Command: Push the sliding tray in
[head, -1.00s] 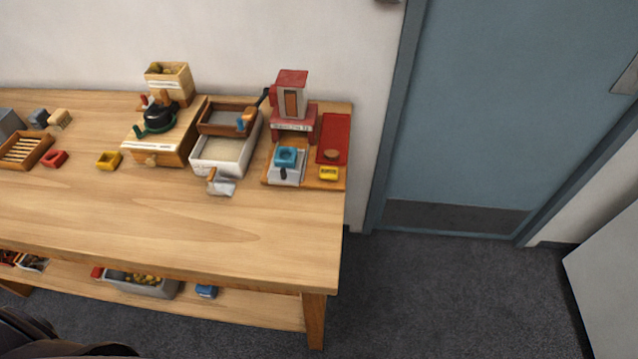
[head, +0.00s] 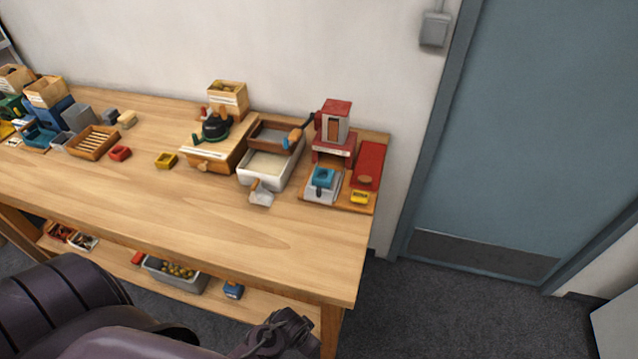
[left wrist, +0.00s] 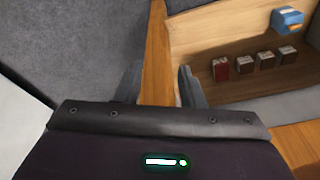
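The task's sliding tray cannot be singled out for certain. A brown wooden tray (head: 275,136) sits at the back of a white bin (head: 267,170) on the bench, and it may be that tray. Left of it stands a wooden box with a round knob (head: 204,166) on its front and a dark pot on top. My left gripper (head: 285,332) is low at the bench's front right, well away from these. In the left wrist view, its two fingers (left wrist: 160,88) are apart with nothing held between them. My right gripper is not in view.
The bench (head: 200,225) has a clear front half. A red-and-white machine (head: 334,125) stands at its right end. A small scoop (head: 261,195) lies before the white bin. A slatted tray (head: 94,143) and crates are at left. A grey bin (head: 174,276) sits on the lower shelf.

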